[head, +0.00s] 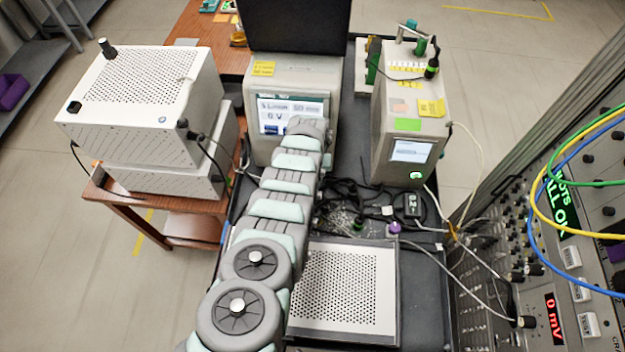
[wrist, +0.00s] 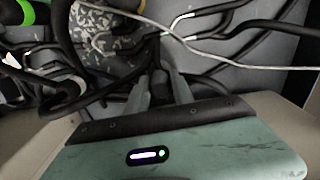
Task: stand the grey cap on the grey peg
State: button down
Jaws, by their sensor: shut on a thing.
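My gripper shows in the wrist view (wrist: 160,88), its two pale fingers closed on a small dark grey piece (wrist: 160,78), which looks like the grey cap. Only part of it shows between the fingers. It is held over a tangle of black cables, and I cannot tell whether it touches anything. In the head view my arm hides the gripper and the cap. I cannot pick out the grey peg for certain in either view.
Black cables (wrist: 75,95) crowd around the fingers. In the head view, a green piece (head: 358,224) and a purple-topped piece (head: 394,229) stand near a perforated plate (head: 345,290). Instrument boxes stand behind at left (head: 262,140) and right (head: 385,130).

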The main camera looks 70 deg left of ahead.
jog(key=shift+f+b, duration=0.6)
jog(key=shift+f, duration=0.1)
jog(key=c, duration=1)
grip_release()
jog(key=shift+r, duration=0.1)
notch_tip(320, 180, up, 3)
jog(key=p, duration=0.3)
jog(key=shift+r, duration=0.2)
jog(key=shift+w+a+r, duration=0.1)
jog(key=shift+r, duration=0.2)
notch_tip(320, 180, up, 6)
jog(key=shift+r, duration=0.4)
